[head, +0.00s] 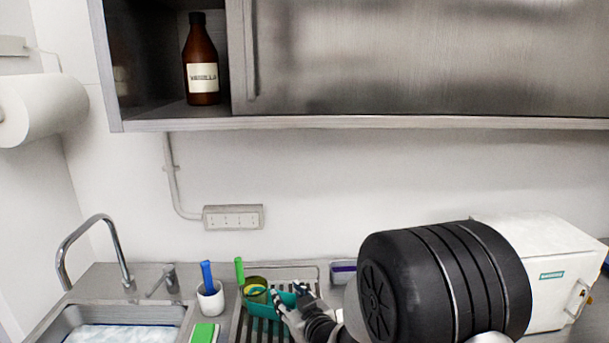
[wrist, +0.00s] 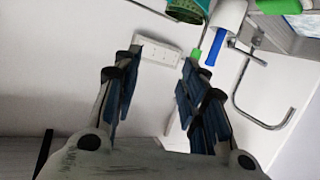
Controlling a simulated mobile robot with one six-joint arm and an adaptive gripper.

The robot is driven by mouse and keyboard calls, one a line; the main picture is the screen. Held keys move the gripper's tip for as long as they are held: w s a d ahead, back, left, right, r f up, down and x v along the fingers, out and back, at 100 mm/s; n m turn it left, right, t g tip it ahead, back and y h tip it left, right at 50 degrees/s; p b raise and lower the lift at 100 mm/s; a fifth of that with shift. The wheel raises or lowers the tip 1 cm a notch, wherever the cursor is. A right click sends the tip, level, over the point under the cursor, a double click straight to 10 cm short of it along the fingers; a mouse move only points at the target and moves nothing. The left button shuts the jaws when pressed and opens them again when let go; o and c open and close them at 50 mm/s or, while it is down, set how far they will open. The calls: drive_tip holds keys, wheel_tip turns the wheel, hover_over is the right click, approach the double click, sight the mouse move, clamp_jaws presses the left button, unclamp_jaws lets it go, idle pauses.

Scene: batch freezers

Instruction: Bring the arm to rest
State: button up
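My gripper (head: 289,292) is in front of the dish rack in the head view, overlapping a teal container in the picture. The wrist view shows its two fingers (wrist: 162,60) spread apart with nothing between them. Behind the gap are the white wall and the socket strip. My arm's large black joint fills the lower right of the head view and hides part of the counter.
The teal container (head: 262,308) stands on the rack (head: 307,272). To its left are a white cup (head: 211,302) with a blue-handled tool, a green sponge (head: 204,333) and the sink (head: 72,317). A white machine (head: 545,262) stands right. A cabinet (head: 400,123) hangs above, holding a vanilla bottle (head: 201,60).

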drive_tip(key=s+d+r+m+g+h, duration=0.3)
drive_tip(key=s+d+r+h, duration=0.2)
drive_tip(key=s+d+r, duration=0.6)
drive_tip(key=s+d+m+g, duration=0.1)
drive_tip(key=s+d+g, duration=0.1)
drive_tip(key=s, duration=1)
drive_tip(key=s+d+f+m+g+h, duration=0.1)
drive_tip(key=s+d+m+g, duration=0.1)
drive_tip(key=s, duration=1.1)
drive_tip(key=shift+s+d+f+g, duration=0.2)
drive_tip(key=shift+d+g, duration=0.5)
drive_tip(key=shift+d, duration=0.55)
